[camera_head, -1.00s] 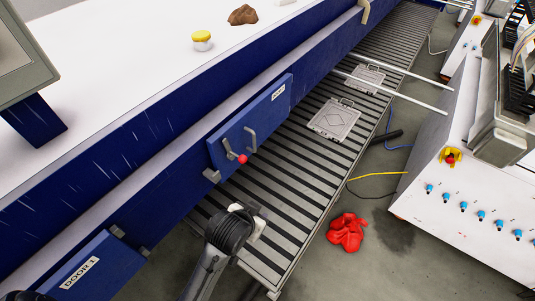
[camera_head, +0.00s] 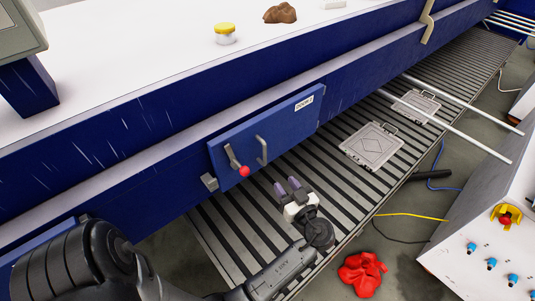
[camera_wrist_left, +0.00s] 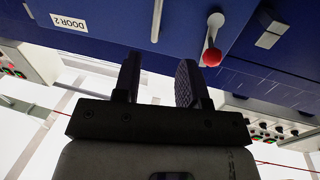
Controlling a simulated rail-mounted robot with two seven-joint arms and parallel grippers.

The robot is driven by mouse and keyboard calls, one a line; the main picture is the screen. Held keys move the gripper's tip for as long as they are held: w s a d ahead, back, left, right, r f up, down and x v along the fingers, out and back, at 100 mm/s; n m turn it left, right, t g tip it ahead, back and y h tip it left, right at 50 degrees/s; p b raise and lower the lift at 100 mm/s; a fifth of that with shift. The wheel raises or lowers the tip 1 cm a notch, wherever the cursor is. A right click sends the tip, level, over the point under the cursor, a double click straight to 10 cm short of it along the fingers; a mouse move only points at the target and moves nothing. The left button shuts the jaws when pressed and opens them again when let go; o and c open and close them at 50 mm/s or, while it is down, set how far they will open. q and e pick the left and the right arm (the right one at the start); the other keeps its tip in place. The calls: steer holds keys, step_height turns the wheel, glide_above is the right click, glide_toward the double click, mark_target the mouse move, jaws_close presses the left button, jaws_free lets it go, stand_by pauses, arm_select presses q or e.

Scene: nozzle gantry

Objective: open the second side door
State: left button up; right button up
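The second side door is a blue panel (camera_head: 290,130) marked DOOR 2, closed in the long blue side wall. It has a grey bar handle (camera_head: 262,151) and, left of that, a grey lever (camera_head: 231,157) with a red ball knob (camera_head: 244,171). My left gripper (camera_head: 287,184) is open and empty, below and in front of the door, apart from handle and lever. In the left wrist view the gripper (camera_wrist_left: 157,78) shows spread fingers, with the handle (camera_wrist_left: 157,20) and red knob (camera_wrist_left: 212,56) beyond. My right gripper is not in view.
A slatted conveyor (camera_head: 227,236) runs below the door, with grey square plates (camera_head: 372,146) and rails (camera_head: 455,123) farther along. A red cloth (camera_head: 362,273) lies on the floor. A white cabinet (camera_head: 480,225) stands at the right. A yellow-lidded jar (camera_head: 225,33) stands on the white top.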

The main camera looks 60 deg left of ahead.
mark_target(265, 163)
arm_select(q)
steer(key=shift+n, duration=0.3)
steer(key=shift+w+a+r+p, duration=0.15)
steer(key=shift+a+p, duration=0.2)
steer(key=shift+a, duration=1.95)
steer(key=shift+w+a+f+p, duration=0.1)
steer(key=shift+a+p, duration=0.2)
steer(key=shift+a, duration=2.05)
steer(key=shift+w+a+r+p, duration=0.15)
steer(key=shift+a+p, duration=0.2)
steer(key=shift+a, duration=1.95)
steer(key=shift+f, duration=0.1)
jaws_close()
